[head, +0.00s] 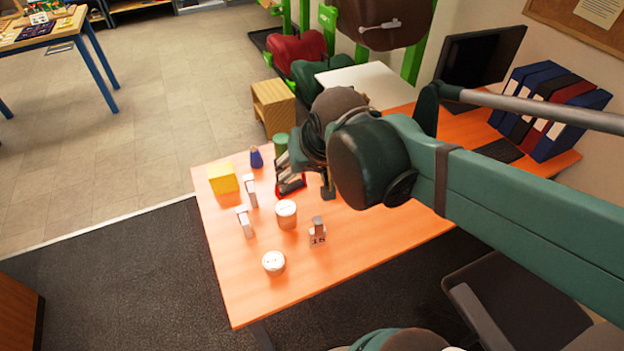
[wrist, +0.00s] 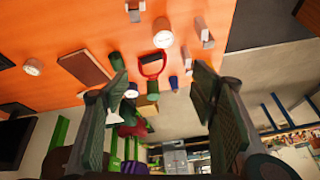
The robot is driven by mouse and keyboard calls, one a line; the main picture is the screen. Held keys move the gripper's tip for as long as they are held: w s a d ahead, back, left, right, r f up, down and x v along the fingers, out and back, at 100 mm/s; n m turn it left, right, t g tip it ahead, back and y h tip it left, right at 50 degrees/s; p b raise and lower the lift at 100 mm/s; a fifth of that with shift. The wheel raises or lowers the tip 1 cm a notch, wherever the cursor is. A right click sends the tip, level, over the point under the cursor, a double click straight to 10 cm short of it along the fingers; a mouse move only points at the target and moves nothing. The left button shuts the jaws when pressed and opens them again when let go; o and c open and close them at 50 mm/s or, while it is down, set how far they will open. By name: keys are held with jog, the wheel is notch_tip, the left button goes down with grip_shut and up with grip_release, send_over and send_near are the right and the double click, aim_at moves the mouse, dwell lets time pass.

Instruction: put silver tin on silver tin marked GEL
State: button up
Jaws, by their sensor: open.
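Two pale round tins stand upright on the orange table in the head view: a taller-looking one (head: 286,214) near the middle and a lower one (head: 273,262) nearer the front edge. Their lettering is too small to read, so I cannot tell which is marked GEL. The wrist view shows a pale tin (wrist: 162,32) at top centre and another (wrist: 33,66) at far left. My gripper (head: 305,185) is above the table, behind the taller-looking tin. In the wrist view its fingers (wrist: 160,75) are wide apart with nothing gripped.
A red-handled item (wrist: 153,65) and brown slab (wrist: 85,68) lie on the table. The front left table area is clear.

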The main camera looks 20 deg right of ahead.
jog(key=shift+s+d+r+n+t, duration=0.1)
jog(key=shift+s+r+n+t, duration=0.2)
jog(key=shift+s+n, duration=0.25)
jog(key=shift+s+d+r+n+t, duration=0.1)
jog(key=shift+s+r+n+t, duration=0.15)
jog(key=shift+s, duration=0.55)
jog(key=shift+s+r+n+t, duration=0.2)
jog(key=shift+s+n+t, duration=0.15)
jog(key=shift+s+n, duration=0.25)
